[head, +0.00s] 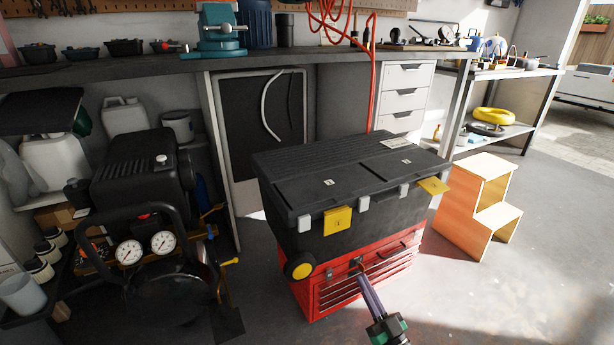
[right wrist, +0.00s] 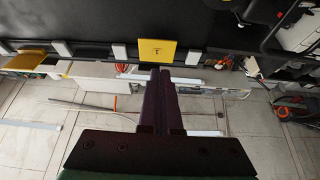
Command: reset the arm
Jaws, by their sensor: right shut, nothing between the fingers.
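My right gripper (head: 359,270) reaches up from the bottom of the head view, in front of the red tool chest (head: 318,301). Its two long purple fingers lie together and are empty. In the right wrist view the shut fingers (right wrist: 160,74) point at the side of a black toolbox (right wrist: 90,25) with a yellow latch (right wrist: 157,50). In the head view the black toolbox (head: 385,212) sits on top of the red chest. I cannot tell whether the fingertips touch the chest. My left gripper is in neither view.
A black compressor (head: 145,175) with gauges stands at the left. A wooden step stool (head: 482,190) stands right of the chest. The workbench (head: 150,68) runs along the back with a teal vise (head: 217,30). The floor at the lower right is clear.

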